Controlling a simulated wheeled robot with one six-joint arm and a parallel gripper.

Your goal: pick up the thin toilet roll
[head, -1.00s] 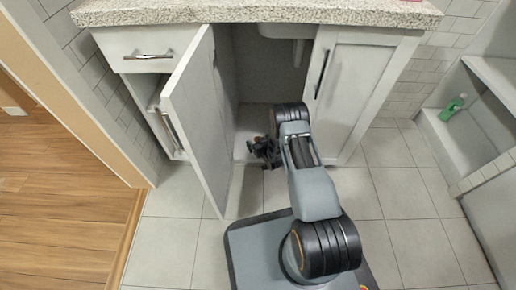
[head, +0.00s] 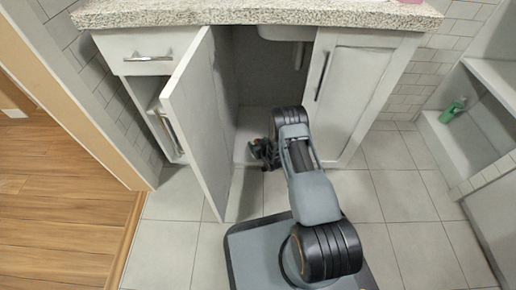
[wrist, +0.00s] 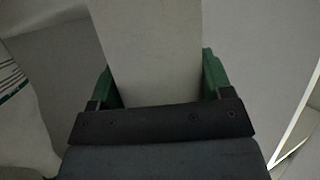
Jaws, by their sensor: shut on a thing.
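The thin toilet roll (wrist: 152,48) shows in the wrist view as a plain pale column running up from between my fingers to the top edge. My gripper (wrist: 160,82) is shut on it, with one green finger on each side. In the head view my gripper (head: 263,153) is low inside the open cabinet, close to its floor. The roll cannot be made out there, and my arm hides part of the cabinet opening.
A whitish object with dark and green stripes (wrist: 22,120) stands left of the roll in the wrist view. The open cabinet door (head: 200,125) is left of my arm, the closed door (head: 350,95) right. A green bottle (head: 452,110) sits on a right-hand shelf.

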